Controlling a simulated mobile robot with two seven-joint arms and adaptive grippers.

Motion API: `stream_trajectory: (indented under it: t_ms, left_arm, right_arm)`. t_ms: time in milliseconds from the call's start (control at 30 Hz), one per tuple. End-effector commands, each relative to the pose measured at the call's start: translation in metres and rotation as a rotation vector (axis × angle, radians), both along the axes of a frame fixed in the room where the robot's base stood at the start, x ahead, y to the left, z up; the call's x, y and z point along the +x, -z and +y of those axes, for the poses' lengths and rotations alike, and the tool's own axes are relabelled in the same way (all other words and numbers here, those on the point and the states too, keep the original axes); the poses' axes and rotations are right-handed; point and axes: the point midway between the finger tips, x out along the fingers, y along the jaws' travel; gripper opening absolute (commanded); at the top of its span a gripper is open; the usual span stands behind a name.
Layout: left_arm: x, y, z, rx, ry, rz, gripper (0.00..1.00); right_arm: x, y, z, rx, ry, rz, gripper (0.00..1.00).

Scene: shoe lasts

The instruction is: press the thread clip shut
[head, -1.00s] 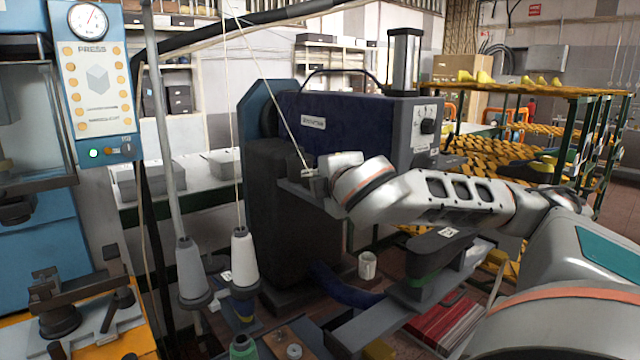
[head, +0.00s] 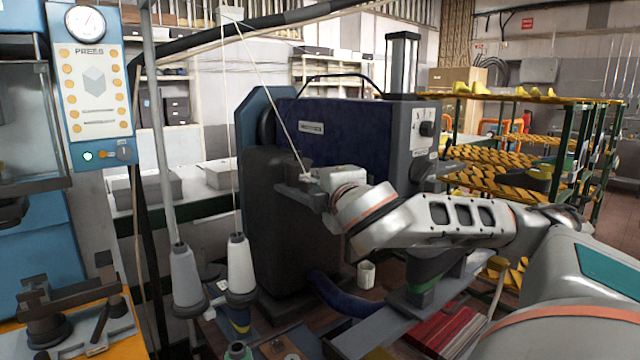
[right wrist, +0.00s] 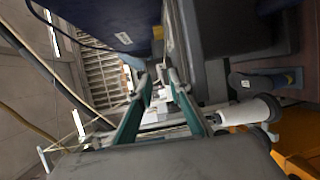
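The thread clip (head: 308,176) is a tiny pale piece at the lower end of a slanting thread, in front of the dark machine body. My right gripper (head: 296,188) is at the clip, its dark fingers pointing left. In the right wrist view, the two teal fingers of my right gripper (right wrist: 160,80) converge towards the tips but stay apart, with a narrow gap. Small pale details show around the tips; I cannot tell whether the fingers touch the clip or whether its jaws are open. My left gripper is out of view.
A blue machine (head: 360,130) stands close behind my right gripper. A press panel (head: 95,85) is at the left. A shoe-last rack (head: 530,145) is at the right.

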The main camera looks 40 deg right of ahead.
Motion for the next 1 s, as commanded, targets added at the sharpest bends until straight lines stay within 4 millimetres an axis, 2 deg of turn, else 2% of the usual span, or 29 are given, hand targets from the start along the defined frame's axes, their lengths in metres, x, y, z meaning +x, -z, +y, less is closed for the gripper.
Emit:
stream_trajectory:
  t_ms: [333, 800, 1000]
  left_arm:
    - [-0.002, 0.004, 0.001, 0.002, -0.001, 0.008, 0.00]
    - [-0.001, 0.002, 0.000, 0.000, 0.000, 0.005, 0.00]
    - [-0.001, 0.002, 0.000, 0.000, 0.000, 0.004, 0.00]
  right_arm:
    - [0.000, -0.007, 0.001, 0.001, -0.001, -0.002, 0.19]
    - [0.000, -0.085, 0.001, 0.003, -0.002, -0.004, 0.19]
    - [0.000, -0.099, 0.000, 0.001, -0.001, 0.000, 0.19]
